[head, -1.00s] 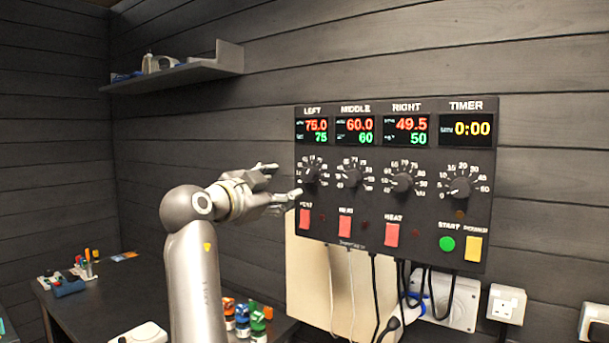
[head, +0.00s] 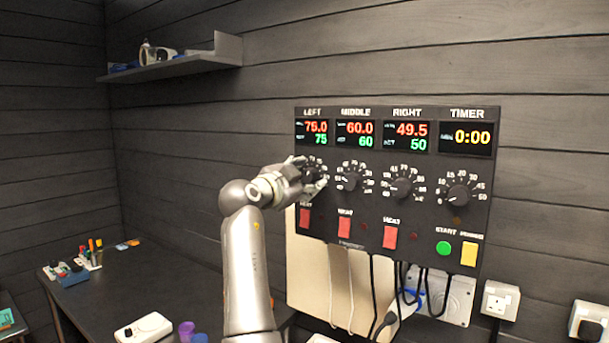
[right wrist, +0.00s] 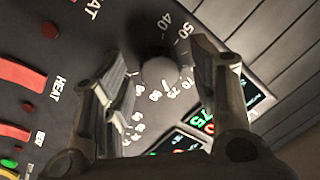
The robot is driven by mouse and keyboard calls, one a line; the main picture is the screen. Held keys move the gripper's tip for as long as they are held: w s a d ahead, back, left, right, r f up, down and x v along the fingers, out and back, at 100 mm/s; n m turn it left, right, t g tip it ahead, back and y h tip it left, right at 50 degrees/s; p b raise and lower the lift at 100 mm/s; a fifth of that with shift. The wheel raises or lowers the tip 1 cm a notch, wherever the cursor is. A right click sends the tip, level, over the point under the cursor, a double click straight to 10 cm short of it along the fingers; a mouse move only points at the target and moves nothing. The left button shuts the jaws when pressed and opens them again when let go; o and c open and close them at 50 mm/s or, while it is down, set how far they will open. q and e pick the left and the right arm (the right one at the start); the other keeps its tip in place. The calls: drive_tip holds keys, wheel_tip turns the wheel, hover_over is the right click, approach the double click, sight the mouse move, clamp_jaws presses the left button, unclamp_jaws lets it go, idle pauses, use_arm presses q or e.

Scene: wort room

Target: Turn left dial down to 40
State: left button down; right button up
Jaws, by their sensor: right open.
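The left dial (right wrist: 161,72) is a round knob on the black control panel (head: 365,228), with a scale around it; 40, 50 and 70 can be read in the right wrist view. My right gripper (head: 308,176) is at the left dial. Its fingers (right wrist: 170,75) are open, one on each side of the knob, with gaps visible. The left display (head: 315,132) shows 75.0 in red above 75 in green. In the head view my gripper partly hides the left dial. My left gripper is out of view.
The middle dial (head: 349,178), right dial (head: 402,187) and timer dial (head: 459,195) sit to the right on the panel. Red heat switches (head: 344,225) are below. Cables hang under the panel. A dark table (head: 110,290) stands at the lower left.

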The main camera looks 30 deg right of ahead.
drive_tip(key=shift+c, duration=0.4)
drive_tip(key=c, duration=1)
drive_tip(key=shift+o, duration=0.2)
